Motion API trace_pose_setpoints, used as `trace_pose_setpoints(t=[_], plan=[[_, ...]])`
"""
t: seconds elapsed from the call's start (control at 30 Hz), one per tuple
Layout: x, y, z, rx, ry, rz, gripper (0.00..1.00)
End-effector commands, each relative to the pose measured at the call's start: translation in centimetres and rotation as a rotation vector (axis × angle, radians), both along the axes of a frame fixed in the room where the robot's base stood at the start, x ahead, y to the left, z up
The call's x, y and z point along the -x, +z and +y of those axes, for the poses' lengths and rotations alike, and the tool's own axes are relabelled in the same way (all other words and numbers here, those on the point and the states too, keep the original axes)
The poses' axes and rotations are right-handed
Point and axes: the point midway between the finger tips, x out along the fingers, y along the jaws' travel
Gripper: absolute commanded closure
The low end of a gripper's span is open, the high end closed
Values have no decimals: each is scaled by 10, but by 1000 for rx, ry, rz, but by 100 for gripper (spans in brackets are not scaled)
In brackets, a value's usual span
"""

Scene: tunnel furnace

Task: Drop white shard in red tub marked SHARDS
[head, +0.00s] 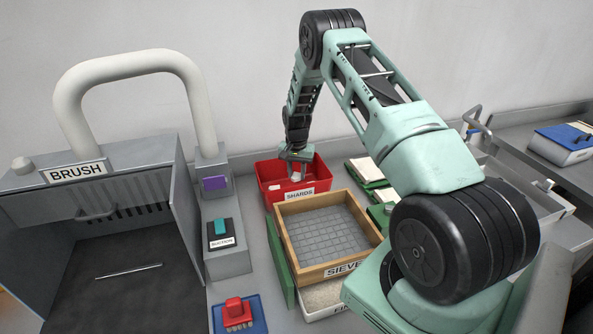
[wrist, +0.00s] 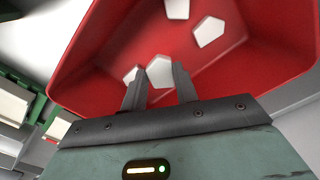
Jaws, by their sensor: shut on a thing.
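The red tub (head: 267,172) labelled SHARDS stands at the back, behind the sieve. It fills much of the wrist view (wrist: 90,60). My gripper (head: 296,172) points down into the tub's opening. In the wrist view my gripper (wrist: 160,78) is shut on a white shard (wrist: 160,70), which shows between the fingertips. More white shards lie in the tub: one (wrist: 208,31) on the right, one (wrist: 177,8) at the top edge, and one (wrist: 131,74) beside the left finger. How far the held shard is above the tub floor is hard to tell.
A wooden sieve (head: 287,240) stands in front of the tub. A grey BRUSH cabinet (head: 150,210) with a pale hose stands at left, next to a switch box (head: 225,262). A red brush (head: 237,312) lies in front. Green-edged trays (head: 365,172) sit right of the tub.

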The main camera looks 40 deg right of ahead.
Motion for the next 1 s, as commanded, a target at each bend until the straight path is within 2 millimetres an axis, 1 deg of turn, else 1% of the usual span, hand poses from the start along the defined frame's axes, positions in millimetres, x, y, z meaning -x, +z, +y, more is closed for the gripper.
trace_pose_setpoints(t=[0.03,0.1,0.4,0.6,0.93,0.97,1.0], plan=[[0,-9,0,0,0,0,92],[0,-15,0,0,0,0,92],[0,-38,0,0,-1,0,92],[0,-44,0,0,-1,0,92],[0,-44,0,0,-1,0,92],[0,-44,0,0,-1,0,62],[0,-44,0,0,-1,0,51]])
